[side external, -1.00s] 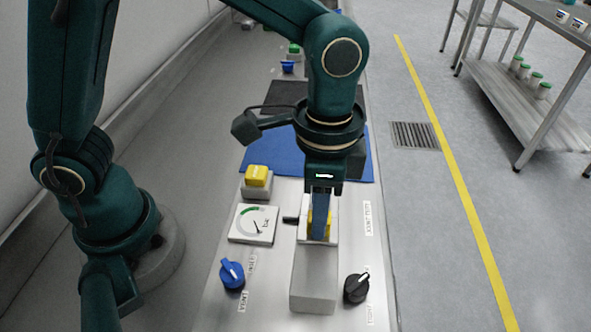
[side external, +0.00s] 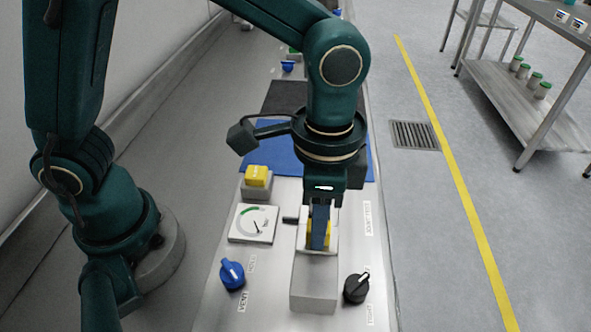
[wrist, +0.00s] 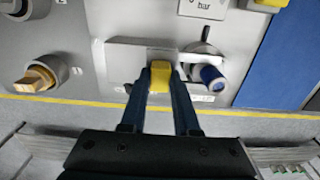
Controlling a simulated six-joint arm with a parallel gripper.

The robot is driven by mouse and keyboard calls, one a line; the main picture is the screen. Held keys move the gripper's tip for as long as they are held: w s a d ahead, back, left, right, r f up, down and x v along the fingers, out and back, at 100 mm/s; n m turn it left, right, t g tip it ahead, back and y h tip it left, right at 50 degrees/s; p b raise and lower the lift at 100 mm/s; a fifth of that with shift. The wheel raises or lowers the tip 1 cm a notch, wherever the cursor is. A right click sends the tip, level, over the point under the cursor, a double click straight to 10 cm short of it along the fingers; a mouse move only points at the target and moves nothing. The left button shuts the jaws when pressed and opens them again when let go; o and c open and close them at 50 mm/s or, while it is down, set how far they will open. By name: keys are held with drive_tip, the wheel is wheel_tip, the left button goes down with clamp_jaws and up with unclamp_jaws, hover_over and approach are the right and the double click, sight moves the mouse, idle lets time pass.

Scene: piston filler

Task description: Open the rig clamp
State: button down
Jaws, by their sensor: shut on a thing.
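The rig's grey block (side external: 314,285) stands on the light panel, with a pale upper part. A yellow piece, seemingly the clamp's handle (wrist: 160,76), sits at the block's top and also shows beside my finger in the side view (side external: 327,234). My gripper (wrist: 161,68) is shut on this yellow handle, one finger on each side. My gripper also shows in the side view (side external: 319,232), reaching down from above. The fingers hide part of the handle, and I cannot tell the clamp's state.
A gauge (side external: 253,223) and a yellow button (side external: 257,176) lie left of the block. A blue knob (side external: 232,274) and a black knob (side external: 356,288) flank its front. A blue mat (side external: 275,150) lies behind. A dark stub (side external: 290,220) juts left from the block.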

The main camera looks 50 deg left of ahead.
drive_tip(key=s+d, duration=0.3)
drive_tip(key=shift+r, duration=0.1)
drive_tip(key=c, duration=0.6)
unclamp_jaws()
drive_tip(key=shift+c, duration=0.2)
drive_tip(key=shift+r, duration=2.5)
